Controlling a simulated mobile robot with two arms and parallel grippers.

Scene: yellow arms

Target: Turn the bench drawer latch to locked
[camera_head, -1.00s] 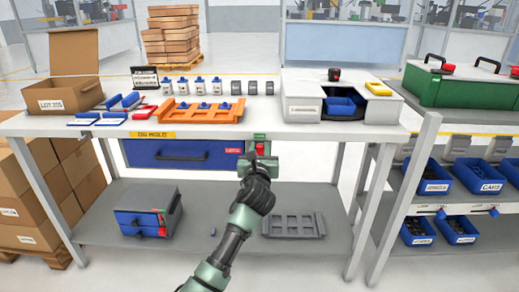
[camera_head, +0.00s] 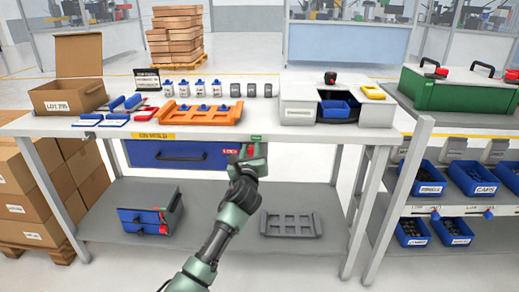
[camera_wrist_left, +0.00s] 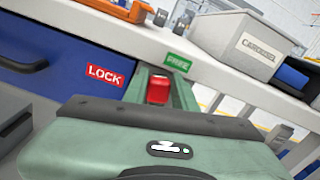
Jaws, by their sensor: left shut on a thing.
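The blue bench drawer (camera_head: 178,154) is closed under the worktop, with a dark handle; it also shows in the left wrist view (camera_wrist_left: 40,55). Right of it are a red LOCK label (camera_wrist_left: 104,76) and a green FREE label (camera_wrist_left: 178,62). The red latch handle (camera_wrist_left: 158,88) shows between my left gripper's fingers, just below the FREE label and right of the LOCK label. My left gripper (camera_head: 252,152) is shut on the latch at the bench's front edge. Its fingers hide much of the latch in the head view. My right gripper is not in view.
The white worktop (camera_head: 60,127) overhangs the latch closely. On it stand an orange tray (camera_head: 200,116) and a grey carousel box (camera_head: 298,112). A lower shelf (camera_head: 220,235) holds a small drawer cabinet and a grey rack. Blue bins stand on the right rack.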

